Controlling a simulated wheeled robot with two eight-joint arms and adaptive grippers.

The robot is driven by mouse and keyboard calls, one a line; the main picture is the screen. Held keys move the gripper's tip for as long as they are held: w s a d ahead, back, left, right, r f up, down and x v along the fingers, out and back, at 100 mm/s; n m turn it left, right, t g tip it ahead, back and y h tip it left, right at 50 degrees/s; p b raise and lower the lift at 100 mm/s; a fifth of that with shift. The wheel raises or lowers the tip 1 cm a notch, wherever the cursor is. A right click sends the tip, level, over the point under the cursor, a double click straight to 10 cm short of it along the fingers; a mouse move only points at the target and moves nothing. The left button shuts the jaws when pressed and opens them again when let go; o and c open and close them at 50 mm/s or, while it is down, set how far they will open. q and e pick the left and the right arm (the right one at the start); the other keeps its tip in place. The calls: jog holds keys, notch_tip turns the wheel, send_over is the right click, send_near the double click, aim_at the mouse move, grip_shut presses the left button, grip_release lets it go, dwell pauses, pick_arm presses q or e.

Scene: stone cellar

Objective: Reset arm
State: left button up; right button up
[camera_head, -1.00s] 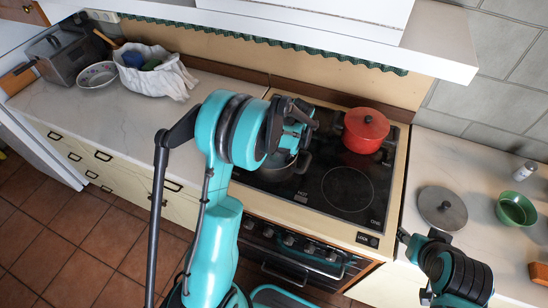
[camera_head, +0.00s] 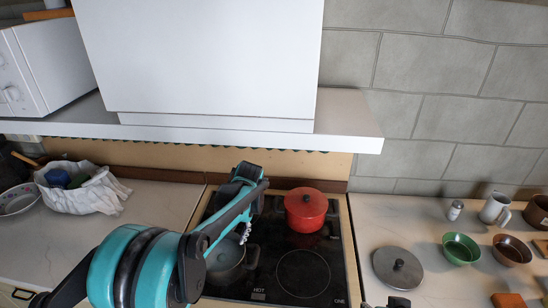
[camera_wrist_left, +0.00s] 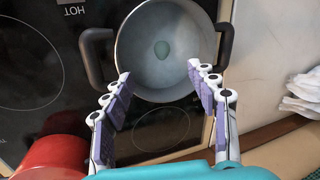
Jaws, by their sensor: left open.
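My left arm comes in from the lower left in the head view. Its gripper (camera_head: 244,233) points down over the grey pot (camera_head: 226,258) on the hob. In the left wrist view the fingers (camera_wrist_left: 163,90) are spread apart and empty.
A red lidded pot (camera_head: 306,211) stands on the black hob (camera_head: 327,250). A grey lid (camera_head: 397,268), a green bowl (camera_head: 461,249), a brown bowl (camera_head: 511,250) and a mug (camera_head: 495,208) are on the right counter. The white hood (camera_head: 200,65) hangs above the hob.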

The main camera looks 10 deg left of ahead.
pick_arm(q)
jog(key=s+d+f+m+t+h+b, duration=0.1)
jog(key=s+t+b, duration=0.3)
jog(key=s, duration=0.6)
jog(key=s+d+f+m+t+h+b, duration=0.1)
jog(key=s+d+t+h+b, duration=0.1)
jog(key=s, duration=0.8)
jog(key=d+t+b, duration=0.1)
jog(key=d+t, duration=0.1)
jog(key=shift+d+m+b, duration=0.3)
jog(key=shift+d+b, duration=0.05)
pick_arm(e)
notch_tip(320, 180, down, 8)
jog(key=shift+r, duration=0.2)
pick_arm(q)
jog(key=shift+a, duration=0.1)
pick_arm(e)
jog(key=shift+a, duration=0.1)
